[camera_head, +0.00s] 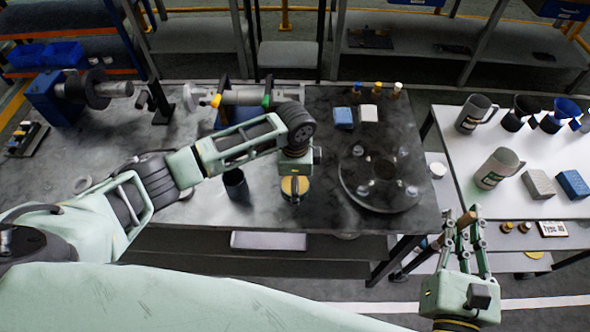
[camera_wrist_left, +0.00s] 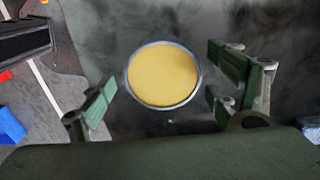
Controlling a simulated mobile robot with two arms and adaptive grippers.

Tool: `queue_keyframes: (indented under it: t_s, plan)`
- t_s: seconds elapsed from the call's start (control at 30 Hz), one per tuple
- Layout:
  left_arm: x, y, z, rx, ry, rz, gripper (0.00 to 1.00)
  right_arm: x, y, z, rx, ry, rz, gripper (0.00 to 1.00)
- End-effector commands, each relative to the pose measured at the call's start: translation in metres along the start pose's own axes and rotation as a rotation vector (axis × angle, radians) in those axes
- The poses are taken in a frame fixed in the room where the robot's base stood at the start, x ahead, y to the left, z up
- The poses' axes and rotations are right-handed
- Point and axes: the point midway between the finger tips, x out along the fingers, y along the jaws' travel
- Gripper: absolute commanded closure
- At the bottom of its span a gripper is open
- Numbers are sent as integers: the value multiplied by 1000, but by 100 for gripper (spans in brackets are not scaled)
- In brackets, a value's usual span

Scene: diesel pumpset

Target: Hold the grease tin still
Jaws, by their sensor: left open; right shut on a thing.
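The grease tin (camera_wrist_left: 163,75) is a round tin with yellow grease filling its open top, upright on the dark workbench. In the head view the tin (camera_head: 289,185) is partly hidden under my left gripper (camera_head: 296,192). In the left wrist view my left gripper (camera_wrist_left: 163,86) is open, its fingers on either side of the tin with gaps to the rim. My right gripper (camera_head: 465,222) is off the bench's right front corner, shut on a small tan wooden-looking piece (camera_head: 467,217); the rest of that piece is hard to make out.
A dark cup (camera_head: 236,185) stands just left of the tin. A large round flange plate (camera_head: 381,177) lies to its right. A white table (camera_head: 455,140) with jugs, funnels and blocks is at the right. The bench's front edge is close to the tin.

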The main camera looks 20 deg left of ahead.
Motion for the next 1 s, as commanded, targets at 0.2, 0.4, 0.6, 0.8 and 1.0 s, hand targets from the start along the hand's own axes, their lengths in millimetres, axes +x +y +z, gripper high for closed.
queue_keyframes:
  t_s: [0.2, 0.4, 0.6, 0.8, 1.0]
  plan:
    - [14, 0, 0, 1, -1, -2, 17, 0, 0, 2, 0, 0, 0, 100]
    - [15, 0, 0, 1, 0, -2, 17, 0, 0, 2, 0, 0, 0, 100]
    - [15, 0, 0, 1, 0, -2, 29, 0, 0, 2, 0, 0, 0, 100]
    - [15, 0, 0, 1, 0, -2, 46, 0, 0, 2, 0, 0, 0, 100]
    - [15, 0, 0, 1, 0, -1, 64, 0, 0, 2, 0, 0, 0, 100]
